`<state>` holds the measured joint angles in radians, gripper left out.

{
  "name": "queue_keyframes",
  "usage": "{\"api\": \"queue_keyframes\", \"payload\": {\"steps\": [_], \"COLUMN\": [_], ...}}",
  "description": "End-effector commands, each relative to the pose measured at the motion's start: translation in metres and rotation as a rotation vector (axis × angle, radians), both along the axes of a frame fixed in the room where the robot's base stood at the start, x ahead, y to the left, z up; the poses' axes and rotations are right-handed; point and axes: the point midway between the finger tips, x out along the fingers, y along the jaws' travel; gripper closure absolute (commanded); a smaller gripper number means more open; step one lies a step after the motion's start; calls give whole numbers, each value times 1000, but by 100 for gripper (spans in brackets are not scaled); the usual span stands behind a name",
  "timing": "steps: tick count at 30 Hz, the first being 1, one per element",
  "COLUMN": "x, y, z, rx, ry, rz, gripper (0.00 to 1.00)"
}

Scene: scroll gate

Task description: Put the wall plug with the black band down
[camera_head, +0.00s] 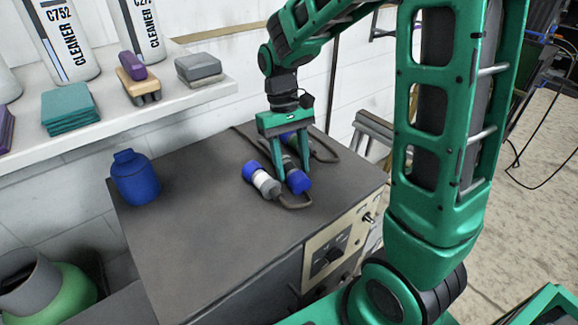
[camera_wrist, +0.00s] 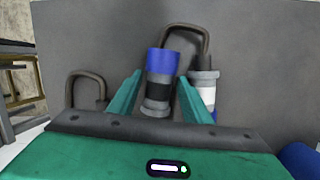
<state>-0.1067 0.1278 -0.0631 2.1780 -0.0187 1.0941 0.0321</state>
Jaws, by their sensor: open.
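The wall plug with the black band (camera_wrist: 159,86) has a blue end and a grey end. In the wrist view it lies between my gripper's fingers (camera_wrist: 160,98), with a gap on each side. In the head view its blue end (camera_head: 298,181) shows beside my open gripper (camera_head: 292,174), and the fingers hide its band. It appears to lie on the dark cabinet top (camera_head: 200,225); I cannot tell exact contact. A plug with a white band (camera_head: 263,182) lies just left of it, and also shows right of my right finger in the wrist view (camera_wrist: 203,92).
A blue jar (camera_head: 135,178) stands at the cabinet's left. Dark cord loops (camera_head: 296,204) lie by the plugs. Another blue piece (camera_head: 288,137) shows behind my gripper. A shelf (camera_head: 130,120) with cleaner bottles, cloths and a brush is above left. The cabinet's front-left top is clear.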

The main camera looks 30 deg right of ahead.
Motion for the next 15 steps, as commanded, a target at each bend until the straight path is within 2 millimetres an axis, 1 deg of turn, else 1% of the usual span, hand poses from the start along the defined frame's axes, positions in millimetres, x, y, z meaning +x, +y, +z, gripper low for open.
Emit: {"api": "queue_keyframes", "payload": {"steps": [5,12,15], "x": [7,21,25], "y": [0,0,1], "z": [26,74,91], "rx": [0,0,0], "ry": [-6,-5,-3], "rz": [0,-1,-1], "gripper": [55,55,55]}}
